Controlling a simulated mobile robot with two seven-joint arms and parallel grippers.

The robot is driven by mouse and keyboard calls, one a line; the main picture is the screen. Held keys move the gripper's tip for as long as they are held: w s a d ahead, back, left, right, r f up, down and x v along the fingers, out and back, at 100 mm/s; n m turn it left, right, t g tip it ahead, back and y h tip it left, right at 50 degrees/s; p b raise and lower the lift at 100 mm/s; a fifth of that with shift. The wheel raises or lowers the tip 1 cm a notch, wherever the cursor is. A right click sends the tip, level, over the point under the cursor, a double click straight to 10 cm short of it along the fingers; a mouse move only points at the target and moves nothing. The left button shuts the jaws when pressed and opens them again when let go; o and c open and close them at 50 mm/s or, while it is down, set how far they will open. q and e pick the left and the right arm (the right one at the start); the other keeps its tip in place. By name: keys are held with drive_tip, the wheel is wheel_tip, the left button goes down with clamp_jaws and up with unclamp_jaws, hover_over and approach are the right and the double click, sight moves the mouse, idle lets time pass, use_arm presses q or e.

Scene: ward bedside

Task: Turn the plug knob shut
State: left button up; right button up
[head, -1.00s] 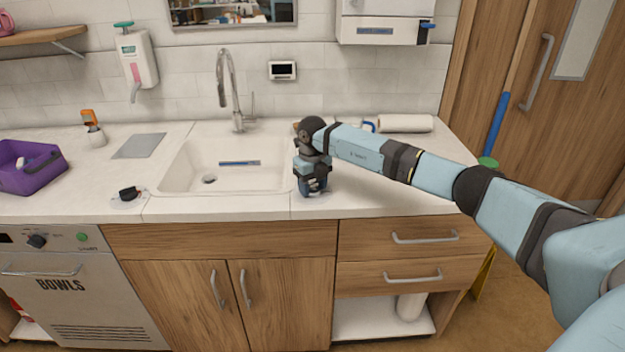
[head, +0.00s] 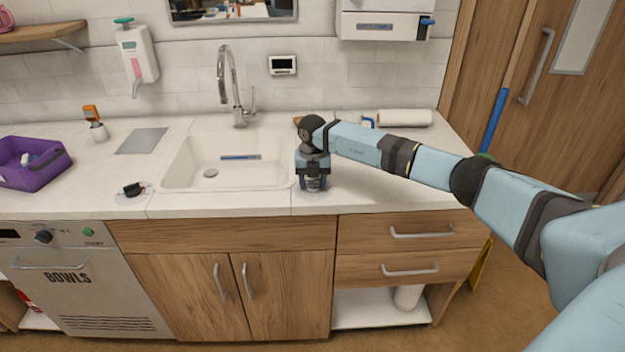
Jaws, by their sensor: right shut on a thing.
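My right gripper (head: 313,186) points down at the counter, just right of the sink's front right corner. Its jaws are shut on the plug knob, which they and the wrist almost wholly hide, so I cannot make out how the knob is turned. The white sink (head: 182,165) lies to the left of the gripper, with a round grey drain (head: 211,173) in its floor. My left gripper is not in view.
A chrome tap (head: 223,75) stands behind the sink. A purple tray (head: 38,175), a grey sheet (head: 141,141) and a small black object (head: 133,189) are on the left counter. A paper roll (head: 404,118) lies at the back right. The right front counter is clear.

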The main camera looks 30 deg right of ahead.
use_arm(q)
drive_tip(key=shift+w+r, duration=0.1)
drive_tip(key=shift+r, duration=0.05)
use_arm(e)
drive_tip(key=o, duration=0.9)
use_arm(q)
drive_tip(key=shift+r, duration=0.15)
use_arm(e)
wheel_tip(320, 180, up, 14)
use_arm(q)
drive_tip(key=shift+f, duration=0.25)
